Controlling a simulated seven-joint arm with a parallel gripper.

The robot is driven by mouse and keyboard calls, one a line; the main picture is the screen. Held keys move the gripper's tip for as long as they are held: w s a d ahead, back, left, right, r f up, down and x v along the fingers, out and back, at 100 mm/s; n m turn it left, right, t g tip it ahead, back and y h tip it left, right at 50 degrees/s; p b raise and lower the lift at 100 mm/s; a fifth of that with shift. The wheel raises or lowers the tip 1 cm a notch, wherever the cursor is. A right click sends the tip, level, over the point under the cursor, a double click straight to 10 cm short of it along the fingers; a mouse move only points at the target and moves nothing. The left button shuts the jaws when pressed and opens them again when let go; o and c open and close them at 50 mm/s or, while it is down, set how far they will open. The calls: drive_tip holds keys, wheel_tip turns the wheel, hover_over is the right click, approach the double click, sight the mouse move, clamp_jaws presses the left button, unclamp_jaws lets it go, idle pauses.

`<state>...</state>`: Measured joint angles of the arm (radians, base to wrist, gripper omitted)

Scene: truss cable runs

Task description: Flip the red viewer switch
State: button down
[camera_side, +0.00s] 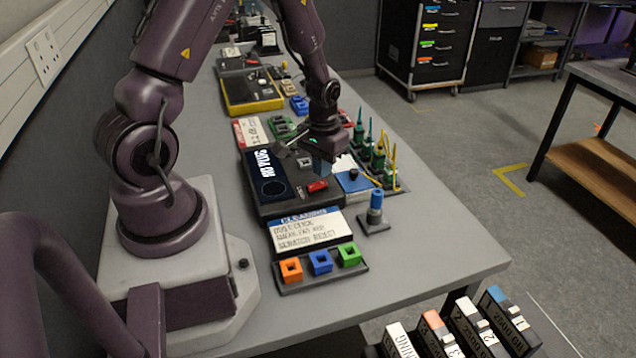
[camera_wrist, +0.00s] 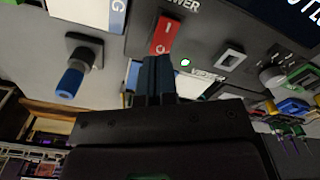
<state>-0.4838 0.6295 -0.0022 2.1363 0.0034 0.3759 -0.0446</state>
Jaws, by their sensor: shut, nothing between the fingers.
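The red switch (camera_side: 317,186) sits on the dark panel (camera_side: 275,210) near its front right part in the side view. In the wrist view the red rocker (camera_wrist: 162,35) shows a white line and a round mark, with lettering ending in "WER" above it. My gripper (camera_side: 322,170) is over the panel, just behind the switch in the side view. In the wrist view my gripper's fingers (camera_wrist: 154,68) are shut and empty, with their tips close to the lower end of the rocker. I cannot tell whether they touch it.
A blue-topped peg on a dark base (camera_side: 375,215) stands to the right. A labelled sign (camera_side: 310,232) and a tray of coloured square blocks (camera_side: 320,268) lie in front. Green connectors with cables (camera_side: 378,160) stand behind right. The table's right front corner is bare.

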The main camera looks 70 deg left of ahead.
sight(322, 182)
drive_tip(key=shift+f, duration=1.25)
idle(0.4)
drive_tip(key=shift+r, duration=3.55)
